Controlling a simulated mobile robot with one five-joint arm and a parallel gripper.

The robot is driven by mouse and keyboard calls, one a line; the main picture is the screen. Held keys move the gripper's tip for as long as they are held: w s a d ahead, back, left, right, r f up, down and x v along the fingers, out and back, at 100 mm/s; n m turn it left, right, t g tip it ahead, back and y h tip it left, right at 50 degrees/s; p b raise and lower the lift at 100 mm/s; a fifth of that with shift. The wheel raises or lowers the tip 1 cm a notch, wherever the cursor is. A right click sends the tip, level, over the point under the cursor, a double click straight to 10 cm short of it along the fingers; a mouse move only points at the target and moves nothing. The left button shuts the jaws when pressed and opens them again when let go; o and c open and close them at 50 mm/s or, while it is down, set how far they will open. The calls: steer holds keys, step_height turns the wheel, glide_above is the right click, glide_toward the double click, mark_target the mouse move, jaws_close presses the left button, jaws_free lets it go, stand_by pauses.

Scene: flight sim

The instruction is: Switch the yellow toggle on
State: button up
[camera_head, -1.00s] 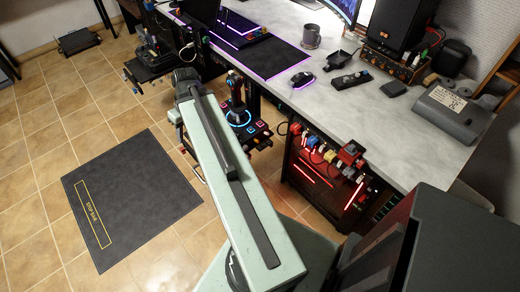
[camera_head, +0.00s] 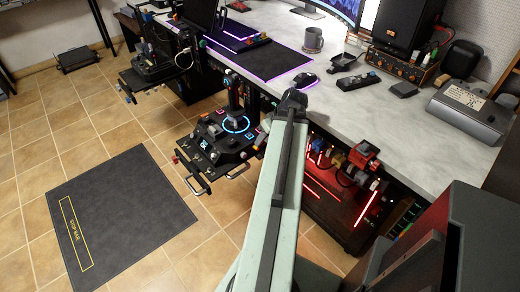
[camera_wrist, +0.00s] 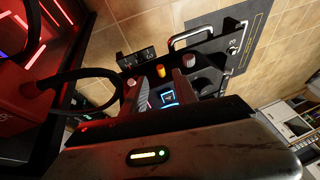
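The yellow-orange cap lies just beyond the fingertips, and I see no contact. In the head view my arm hides the gripper; the joystick panel (camera_head: 218,143) is left of the arm.
A joystick (camera_head: 234,95) rises from the panel, and metal handles (camera_head: 196,186) stick out at its front. The grey desk (camera_head: 345,110) is at the right. A red-lit case (camera_head: 335,200) with cables stands below it. The tiled floor around the dark mat (camera_head: 125,215) is clear.

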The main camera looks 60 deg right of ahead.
steer(key=b+x, duration=0.3)
steer(key=x, duration=0.2)
